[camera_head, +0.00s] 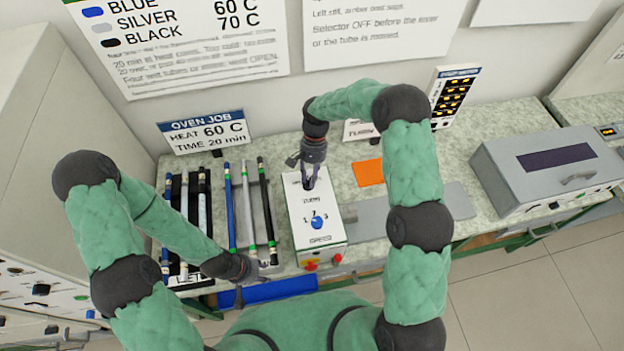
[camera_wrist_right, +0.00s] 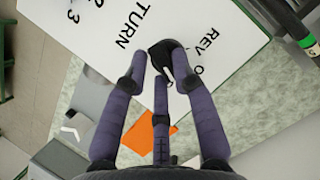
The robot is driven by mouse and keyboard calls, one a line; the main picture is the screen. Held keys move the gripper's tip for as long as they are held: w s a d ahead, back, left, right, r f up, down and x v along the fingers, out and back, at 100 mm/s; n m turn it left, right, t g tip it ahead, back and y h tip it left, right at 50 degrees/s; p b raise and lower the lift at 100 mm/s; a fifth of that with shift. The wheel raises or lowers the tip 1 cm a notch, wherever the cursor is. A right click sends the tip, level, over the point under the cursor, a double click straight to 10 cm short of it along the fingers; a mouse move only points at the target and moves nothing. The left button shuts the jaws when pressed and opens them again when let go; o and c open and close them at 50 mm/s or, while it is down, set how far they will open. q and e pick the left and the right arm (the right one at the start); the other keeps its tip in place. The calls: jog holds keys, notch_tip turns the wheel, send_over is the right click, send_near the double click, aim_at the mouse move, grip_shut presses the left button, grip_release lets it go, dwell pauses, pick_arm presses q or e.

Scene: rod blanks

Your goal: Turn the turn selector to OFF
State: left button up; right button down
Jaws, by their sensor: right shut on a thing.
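The white control box (camera_head: 331,232) stands on the bench in the middle of the head view, with a blue speed knob at its near end. The black turn selector (camera_wrist_right: 166,52) shows in the right wrist view, between the printed words TURN and REV. My right gripper (camera_head: 309,184) is over the far end of the box. In the right wrist view its purple fingers (camera_wrist_right: 166,68) close around the selector, so its pointing direction is hard to read. Part of the OFF print is hidden. My left gripper (camera_head: 239,292) is low near the bench's front edge, its fingers barely visible.
Blue, white and black rods (camera_head: 246,205) lie left of the box. An orange sheet (camera_head: 369,172) and a grey plate (camera_head: 458,202) lie to its right. A grey oven-like unit (camera_head: 540,170) stands far right. A blue tray (camera_head: 275,291) is at the front edge.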

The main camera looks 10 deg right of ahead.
jog(key=shift+s+a+f+n+g+h+b, duration=0.1)
jog(key=shift+n+h+b, duration=0.15)
jog(key=shift+n, duration=0.5)
jog(key=shift+w+a+r+n+g+h+b, duration=0.1)
jog(key=shift+a+n+h+b, duration=0.15)
jog(key=shift+n, duration=0.45)
jog(key=shift+s+f+n+g+h+b, duration=0.15)
jog(key=shift+n+h, duration=0.15)
jog(key=shift+n, duration=0.45)
jog(key=c, duration=1.1)
grip_release()
jog(key=shift+s, duration=0.15)
jog(key=shift+w+r, duration=0.2)
